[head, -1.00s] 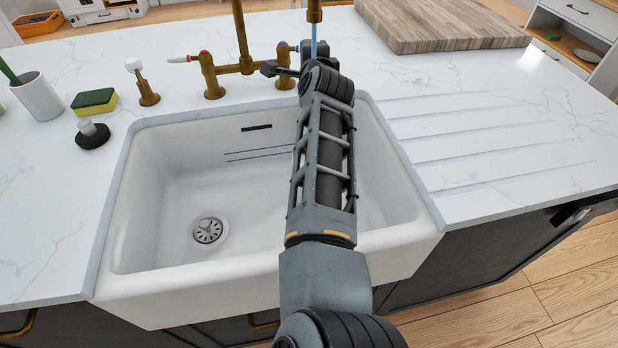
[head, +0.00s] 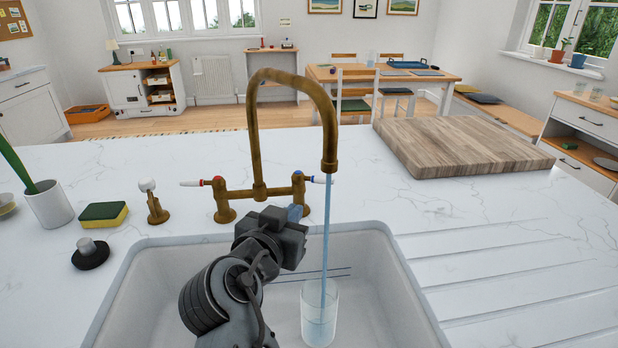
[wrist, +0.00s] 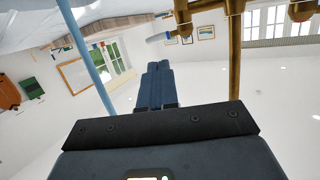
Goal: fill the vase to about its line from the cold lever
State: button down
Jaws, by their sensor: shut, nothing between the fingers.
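The vase (head: 319,318) is a clear glass standing in the sink under the brass spout (head: 330,150). A blue water stream (head: 326,225) runs into it. Some bluish water shows inside, but I cannot make out its level or the line. My gripper (head: 297,212) is shut and empty, just below and in front of that post. Its fingers (wrist: 155,80) are together, apart from the lever.
The red-banded lever (head: 192,183) points left. A soap pump (head: 153,205), sponge (head: 103,214), black-based stopper (head: 90,252) and white cup (head: 50,205) stand left of the sink (head: 118,310). A wooden board (head: 460,145) lies at the right; the ribbed counter below it is clear.

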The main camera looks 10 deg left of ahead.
jog(key=p, duration=0.4)
send_near(328, 178)
jog(key=w, duration=0.2)
jog(key=w+f, duration=0.1)
jog(key=w, duration=0.1)
jog(key=w+f, duration=0.1)
jog(key=w, duration=0.1)
jog(key=shift+w+a+f, duration=0.1)
jog(key=shift+a+f, duration=0.05)
jog(key=shift+a, duration=0.1)
jog(key=shift+d+f+b, duration=0.1)
jog(key=shift+b, duration=0.3)
jog(key=shift+w+d+f+b, duration=0.2)
jog(key=shift+b, duration=0.9)
jog(key=w+d+b, duration=0.1)
jog(key=b, duration=0.4)
jog(key=shift+w+b, duration=0.25)
jog(key=shift+b, duration=0.05)
jog(key=shift+w+d+r+b, duration=0.15)
jog(key=shift+w+b, duration=0.3)
jog(key=shift+b, duration=0.6)
jog(key=shift+r, duration=0.25)
